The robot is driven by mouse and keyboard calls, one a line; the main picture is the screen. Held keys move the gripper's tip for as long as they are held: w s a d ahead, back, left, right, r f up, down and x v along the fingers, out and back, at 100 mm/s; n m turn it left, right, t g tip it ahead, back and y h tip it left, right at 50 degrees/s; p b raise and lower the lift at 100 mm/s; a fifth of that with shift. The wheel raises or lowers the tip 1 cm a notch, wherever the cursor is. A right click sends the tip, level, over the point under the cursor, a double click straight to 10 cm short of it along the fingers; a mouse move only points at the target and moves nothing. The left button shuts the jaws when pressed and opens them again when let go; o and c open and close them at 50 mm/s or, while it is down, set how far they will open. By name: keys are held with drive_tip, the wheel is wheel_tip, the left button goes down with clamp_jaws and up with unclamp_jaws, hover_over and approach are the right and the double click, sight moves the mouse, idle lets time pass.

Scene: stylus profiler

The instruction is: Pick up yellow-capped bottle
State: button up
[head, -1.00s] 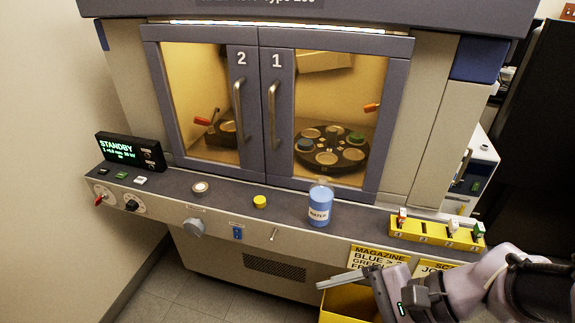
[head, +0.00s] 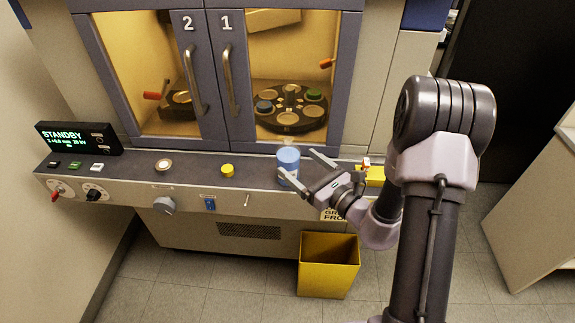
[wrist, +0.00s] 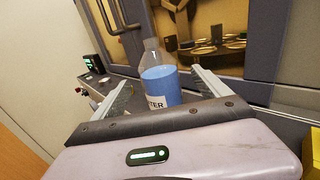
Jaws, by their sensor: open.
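A clear bottle (head: 288,160) of blue liquid, labelled WATER, stands upright on the machine's front ledge. In the wrist view the bottle (wrist: 158,86) shows a pale, clear top; I see no yellow cap on it. A small round yellow piece (head: 227,170) sits on the ledge to its left; I cannot tell whether it is a cap or a button. My gripper (head: 297,163) is open, its fingertips at the bottle from the right front. In the wrist view the bottle lies between the two fingers (wrist: 160,82), and its lower part is hidden. I cannot tell whether they touch it.
Glass doors (head: 208,80) stand shut behind the ledge. A yellow rack (head: 375,176) lies to the right, partly hidden by my arm. A yellow bin (head: 328,265) stands on the floor below. A standby display (head: 78,138) is at the ledge's left.

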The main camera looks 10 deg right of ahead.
sight(288, 156)
drive_tip(key=b+x, duration=0.1)
drive_tip(key=x, duration=0.4)
drive_tip(key=shift+w+a+f, duration=0.15)
drive_tip(key=shift+f, duration=0.05)
drive_tip(key=shift+r, duration=0.1)
clamp_jaws()
